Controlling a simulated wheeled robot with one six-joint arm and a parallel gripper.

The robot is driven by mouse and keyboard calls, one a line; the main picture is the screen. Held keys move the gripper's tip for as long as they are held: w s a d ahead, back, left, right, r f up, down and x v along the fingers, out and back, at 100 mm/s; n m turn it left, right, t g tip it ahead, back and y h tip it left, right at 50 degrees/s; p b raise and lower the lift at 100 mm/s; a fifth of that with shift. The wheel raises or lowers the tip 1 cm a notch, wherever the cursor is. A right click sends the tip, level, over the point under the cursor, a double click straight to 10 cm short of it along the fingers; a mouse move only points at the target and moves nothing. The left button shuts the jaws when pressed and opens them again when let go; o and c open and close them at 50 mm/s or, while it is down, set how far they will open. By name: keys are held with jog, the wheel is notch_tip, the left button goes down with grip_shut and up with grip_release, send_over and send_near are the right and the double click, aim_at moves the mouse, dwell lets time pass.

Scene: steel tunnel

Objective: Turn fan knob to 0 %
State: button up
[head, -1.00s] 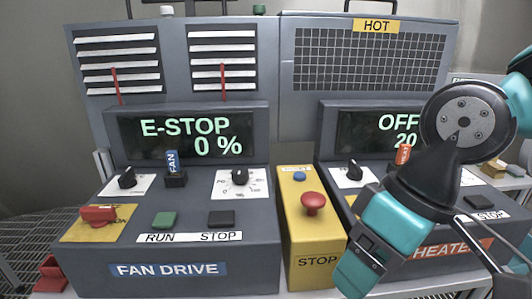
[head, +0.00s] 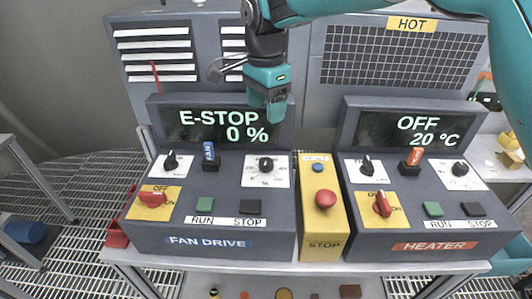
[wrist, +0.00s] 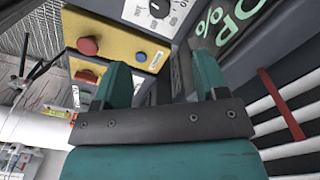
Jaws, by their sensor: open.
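The fan knob (head: 266,164) is a black knob on a white scale plate, on the right of the grey FAN DRIVE console (head: 212,241). Its pointer setting is too small to read. The fan display (head: 222,125) reads E-STOP and 0 %. My gripper (head: 272,115) is in front of that display's right end, above the fan knob and apart from it. In the wrist view the gripper (wrist: 160,62) has its two teal fingers spread with nothing between them. A black knob on a white plate (wrist: 158,8) shows beyond the fingers at the top.
A yellow box with a red mushroom button (head: 325,199) and blue button (head: 318,167) stands right of the fan console. A lever marked FAN (head: 209,153) rises left of the knob. The HEATER console (head: 429,246) is farther right; its display reads OFF, 20 °C.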

aim_at(266, 161)
notch_tip(266, 161, down, 15)
jog(key=p, duration=0.4)
jog(key=shift+p, duration=0.4)
jog(key=c, duration=0.9)
